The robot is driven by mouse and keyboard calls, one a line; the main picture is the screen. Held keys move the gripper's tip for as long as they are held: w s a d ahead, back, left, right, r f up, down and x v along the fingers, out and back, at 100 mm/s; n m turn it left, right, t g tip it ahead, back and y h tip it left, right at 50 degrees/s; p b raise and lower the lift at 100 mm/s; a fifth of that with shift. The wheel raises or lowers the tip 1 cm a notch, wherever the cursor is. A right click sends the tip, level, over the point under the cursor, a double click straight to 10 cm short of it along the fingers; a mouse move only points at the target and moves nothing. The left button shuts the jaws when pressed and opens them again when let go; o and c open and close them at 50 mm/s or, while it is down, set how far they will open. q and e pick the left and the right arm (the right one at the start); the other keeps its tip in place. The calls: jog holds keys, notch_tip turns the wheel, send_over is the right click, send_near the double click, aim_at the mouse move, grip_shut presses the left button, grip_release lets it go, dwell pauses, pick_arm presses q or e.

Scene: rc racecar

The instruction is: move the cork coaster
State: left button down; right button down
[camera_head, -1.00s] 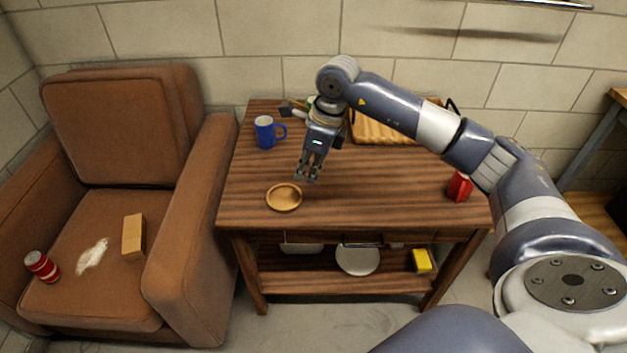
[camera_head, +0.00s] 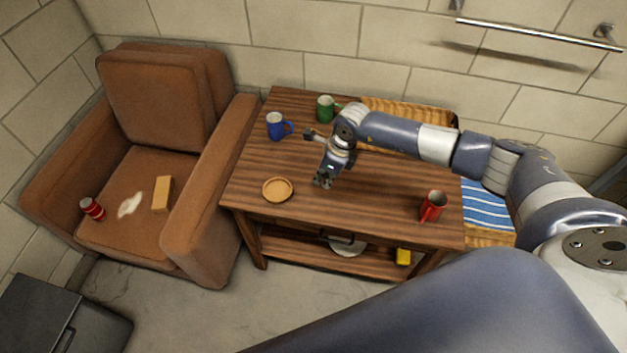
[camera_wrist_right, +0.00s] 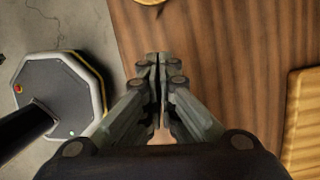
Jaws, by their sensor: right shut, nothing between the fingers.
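The cork coaster (camera_head: 277,189) is a round tan disc with a slightly raised rim. It lies flat near the front left of the wooden table in the head view. A small part of a round tan thing, likely the coaster, shows at the top edge of the right wrist view (camera_wrist_right: 150,2). My right gripper (camera_head: 323,182) points down over the table, to the right of the coaster and apart from it. Its fingers are closed together and empty in the wrist view (camera_wrist_right: 158,62). My left gripper is not in view.
On the table (camera_head: 350,205) stand a blue mug (camera_head: 277,127), a green mug (camera_head: 325,108) and a red mug (camera_head: 433,206). A wooden tray (camera_head: 405,108) lies at the back right. A brown armchair (camera_head: 160,100) stands at left. The table's front middle is clear.

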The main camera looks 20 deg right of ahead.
aim_at(300, 197)
jog(key=b+x, duration=0.8)
jog(key=x, duration=0.2)
jog(key=shift+w+a+f+b, duration=0.15)
jog(key=shift+w+a+b, duration=0.8)
jog(key=shift+a, duration=0.25)
jog(key=shift+w+a, duration=0.4)
jog(key=shift+w, duration=0.05)
